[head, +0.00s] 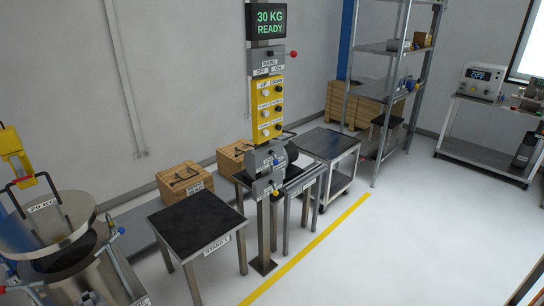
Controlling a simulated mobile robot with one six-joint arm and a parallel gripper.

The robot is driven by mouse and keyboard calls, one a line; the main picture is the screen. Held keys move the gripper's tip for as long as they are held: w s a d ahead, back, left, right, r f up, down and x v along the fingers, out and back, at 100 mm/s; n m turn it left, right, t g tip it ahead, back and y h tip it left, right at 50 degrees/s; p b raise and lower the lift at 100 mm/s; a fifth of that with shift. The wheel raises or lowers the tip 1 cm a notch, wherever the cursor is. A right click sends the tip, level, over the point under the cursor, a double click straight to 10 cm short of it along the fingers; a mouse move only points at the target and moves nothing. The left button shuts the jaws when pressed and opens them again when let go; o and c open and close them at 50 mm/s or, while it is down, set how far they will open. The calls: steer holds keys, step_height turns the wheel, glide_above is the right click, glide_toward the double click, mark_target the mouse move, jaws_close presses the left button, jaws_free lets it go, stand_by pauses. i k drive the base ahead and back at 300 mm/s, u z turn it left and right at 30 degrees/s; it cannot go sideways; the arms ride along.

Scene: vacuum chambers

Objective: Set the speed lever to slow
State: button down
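A control post (260,225) stands left of centre. Its upper grey box (266,61) is marked MAINS, OFF and ON, with a red-knobbed lever (292,54) pointing right. Below it is a yellow button panel (266,102) with UP and DOWN at the top. Under the panel are two small grey boxes, one with a blue part (277,162) and a lower one with a yellow knob (275,192). Their labels are too small to read. I cannot tell which is the speed lever or its setting. My gripper is not in view.
A display (266,21) reads 30 KG READY. A dark-topped stand (195,223) is left of the post; a trolley (327,145) and shelf rack (381,92) are behind right. A 20 KG lidded chamber (48,225) is far left. Floor right of the yellow line (310,245) is clear.

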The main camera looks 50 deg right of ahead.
mark_target(275, 162)
steer(key=u, duration=0.05)
steer(key=i, duration=1)
steer(key=z, duration=0.05)
